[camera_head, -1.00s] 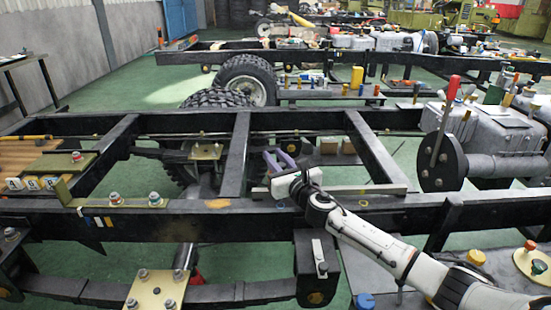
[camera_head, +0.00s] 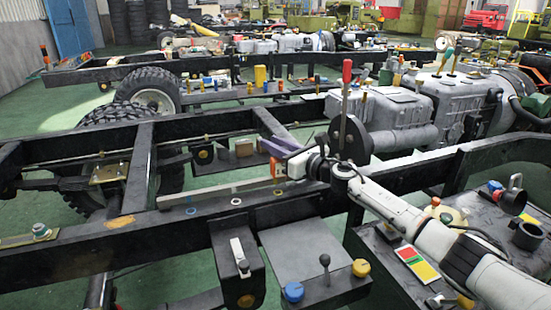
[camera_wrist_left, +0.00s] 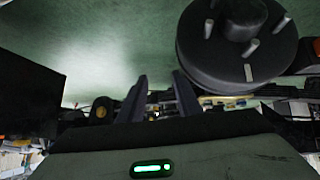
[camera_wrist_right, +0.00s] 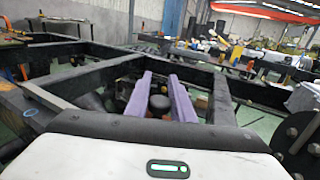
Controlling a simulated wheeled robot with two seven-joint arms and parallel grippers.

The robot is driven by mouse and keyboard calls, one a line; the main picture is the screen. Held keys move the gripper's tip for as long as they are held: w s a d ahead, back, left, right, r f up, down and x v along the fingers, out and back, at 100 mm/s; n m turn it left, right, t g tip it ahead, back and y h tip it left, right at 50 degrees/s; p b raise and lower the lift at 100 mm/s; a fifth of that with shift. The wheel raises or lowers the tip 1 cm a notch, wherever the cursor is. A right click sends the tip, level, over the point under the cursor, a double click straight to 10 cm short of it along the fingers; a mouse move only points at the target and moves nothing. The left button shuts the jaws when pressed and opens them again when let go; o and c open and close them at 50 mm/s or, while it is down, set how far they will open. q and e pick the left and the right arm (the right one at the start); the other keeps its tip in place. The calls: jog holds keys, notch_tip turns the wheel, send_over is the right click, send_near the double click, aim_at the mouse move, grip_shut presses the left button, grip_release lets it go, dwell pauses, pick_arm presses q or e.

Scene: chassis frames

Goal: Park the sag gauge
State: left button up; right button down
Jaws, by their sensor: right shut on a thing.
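My right gripper (camera_head: 278,147) has purple fingers and is above the near chassis rail (camera_head: 290,208), pointing away from me. In the right wrist view the fingers (camera_wrist_right: 160,98) stand on both sides of a small dark round-topped thing (camera_wrist_right: 158,103). I cannot tell for sure that this is the sag gauge. A long grey flat bar (camera_head: 215,191) lies along the near rail, just left of the gripper. My left gripper is out of the head view; in the left wrist view its dark fingers (camera_wrist_left: 161,97) are apart with nothing seen between them.
A black round flange (camera_head: 351,140) and a red-topped lever (camera_head: 347,72) stand right of my right gripper. A grey plate (camera_head: 300,250) with a blue knob (camera_head: 293,291) and a yellow knob (camera_head: 361,268) is in front. A dark studded hub (camera_wrist_left: 238,45) is close in the left wrist view.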

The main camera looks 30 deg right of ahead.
pick_arm(q)
jog(key=shift+d+f+n+t+b, duration=0.3)
jog(key=shift+d+b, duration=0.1)
jog(key=shift+b, duration=0.8)
pick_arm(e)
jog(key=s+d, duration=0.1)
jog(key=d, duration=0.5)
jog(key=shift+d, duration=0.35)
pick_arm(q)
jog(key=shift+s, duration=0.1)
pick_arm(e)
jog(key=c, duration=1.6)
grip_release()
pick_arm(q)
jog(key=shift+f, duration=0.15)
jog(key=shift+w, duration=0.2)
pick_arm(e)
jog(key=shift+v, duration=5.2)
